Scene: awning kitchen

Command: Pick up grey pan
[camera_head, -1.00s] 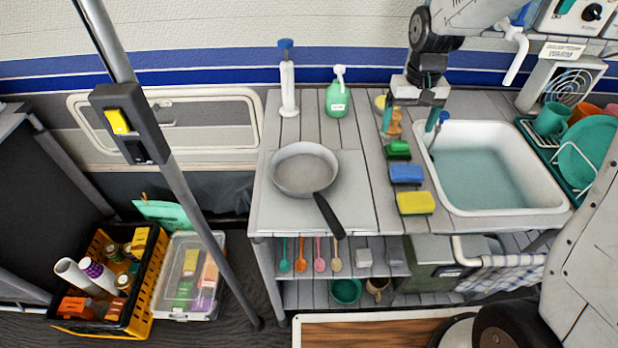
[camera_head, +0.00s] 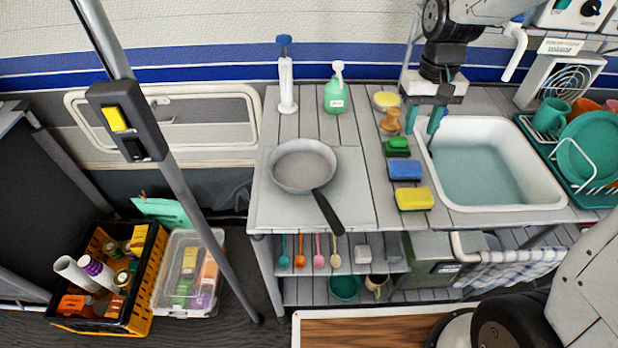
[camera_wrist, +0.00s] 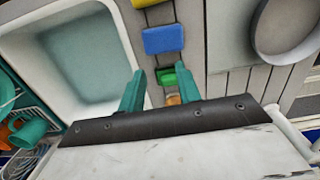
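The grey pan (camera_head: 304,167) rests on a pale board at the left of the counter. Its dark handle (camera_head: 327,213) points toward the counter's front edge. In the wrist view, part of the pan (camera_wrist: 285,28) shows at the upper right. My gripper (camera_head: 424,128) is above the counter at the sink's left rim, well to the right of the pan and apart from it. In the wrist view, the two teal fingers of my gripper (camera_wrist: 160,92) are spread with a gap between them. I see nothing held in the gap.
Green, blue (camera_head: 406,170) and yellow sponges lie between pan and sink. A wooden-handled brush (camera_head: 391,121), a soap bottle (camera_head: 336,92) and a blue-topped white dispenser (camera_head: 286,80) stand behind. The white sink (camera_head: 545,195) is on the right. A grey pole (camera_head: 190,205) stands left of the counter.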

